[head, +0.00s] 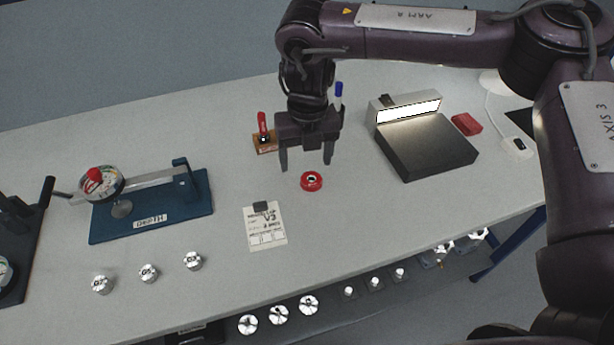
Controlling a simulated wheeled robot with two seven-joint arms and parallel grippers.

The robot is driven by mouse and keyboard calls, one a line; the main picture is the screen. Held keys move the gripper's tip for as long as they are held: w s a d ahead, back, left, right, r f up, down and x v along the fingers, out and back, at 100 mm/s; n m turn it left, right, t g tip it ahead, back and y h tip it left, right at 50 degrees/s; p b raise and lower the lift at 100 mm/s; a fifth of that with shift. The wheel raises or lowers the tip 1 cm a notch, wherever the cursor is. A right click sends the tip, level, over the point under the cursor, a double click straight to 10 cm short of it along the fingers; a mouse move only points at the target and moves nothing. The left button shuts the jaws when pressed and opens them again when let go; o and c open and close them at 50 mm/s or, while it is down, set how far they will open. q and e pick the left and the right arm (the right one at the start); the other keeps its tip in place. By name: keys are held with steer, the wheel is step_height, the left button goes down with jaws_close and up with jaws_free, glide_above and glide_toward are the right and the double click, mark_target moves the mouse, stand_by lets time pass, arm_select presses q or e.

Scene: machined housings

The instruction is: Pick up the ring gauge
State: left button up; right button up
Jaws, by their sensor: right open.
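The ring gauge (312,181) looks like a small red ring with a dark and pale centre. It lies flat on the pale table (350,245). My right gripper (306,166) points down just behind and above it, its two fingers apart with nothing between them. The fingers appear apart from the ring; the exact height above it is hard to tell. My left gripper is not in the view.
A blue depth fixture (150,217) with a dial stands left, with several silver parts (149,273) before it. A clipped card (265,227) lies front-left of the ring. A dark block (427,147) and red box (466,124) stand right.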

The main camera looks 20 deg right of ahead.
mark_target(311, 174)
steer(key=f, duration=0.2)
steer(key=d+f+p, duration=0.1)
steer(key=f, duration=0.3)
steer(key=shift+w+d+f, duration=0.2)
steer(key=shift+w+f, duration=0.1)
steer(key=shift+c, duration=0.2)
steer(key=c, duration=1.1)
steer(key=shift+r, duration=0.1)
